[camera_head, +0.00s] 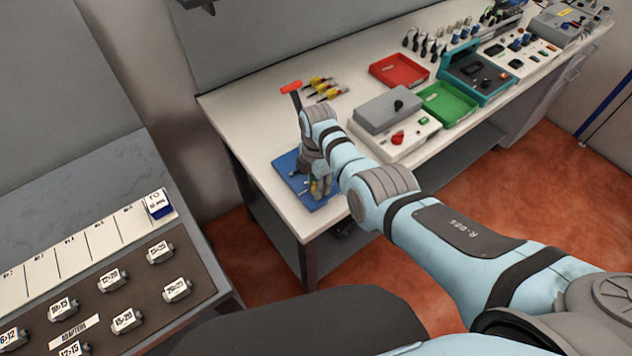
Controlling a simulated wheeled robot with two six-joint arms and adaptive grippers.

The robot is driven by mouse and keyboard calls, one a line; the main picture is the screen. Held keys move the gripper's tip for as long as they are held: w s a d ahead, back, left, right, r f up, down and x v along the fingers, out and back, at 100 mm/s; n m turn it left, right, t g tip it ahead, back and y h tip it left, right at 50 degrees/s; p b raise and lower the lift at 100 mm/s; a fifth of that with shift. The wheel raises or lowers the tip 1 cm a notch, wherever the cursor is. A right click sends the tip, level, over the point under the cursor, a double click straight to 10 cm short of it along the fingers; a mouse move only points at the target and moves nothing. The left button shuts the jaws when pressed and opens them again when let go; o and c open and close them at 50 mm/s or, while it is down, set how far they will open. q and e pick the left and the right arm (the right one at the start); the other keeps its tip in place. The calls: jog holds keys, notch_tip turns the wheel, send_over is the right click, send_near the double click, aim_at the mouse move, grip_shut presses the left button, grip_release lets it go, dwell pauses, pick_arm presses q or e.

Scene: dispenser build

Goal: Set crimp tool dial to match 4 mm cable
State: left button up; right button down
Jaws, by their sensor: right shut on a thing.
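The crimp tool stands on a blue base plate (326,203) at the near left corner of the white bench. Its lever with a red-orange grip (290,87) rises behind my right wrist. My right gripper (317,186) points down over the blue plate and is shut on part of the crimp tool. A small yellow spot shows beside the fingers. The dial and its setting are hidden by my gripper and wrist or too small to read. No 4 mm cable can be made out. My left gripper is not in view.
Yellow-handled tools (325,91) lie behind my wrist. A grey box with a red knob (397,138), a red tray (399,70) and a green tray (447,103) stand to the right. A grey bench with labelled adapters (123,319) is at left, across a floor gap.

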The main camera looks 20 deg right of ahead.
jog(key=shift+m, duration=1.2)
jog(key=c, duration=1.2)
grip_release()
jog(key=shift+d, duration=0.1)
jog(key=shift+c, duration=0.2)
jog(key=shift+r, duration=0.1)
jog(key=shift+r, duration=0.35)
notch_tip(320, 180, up, 11)
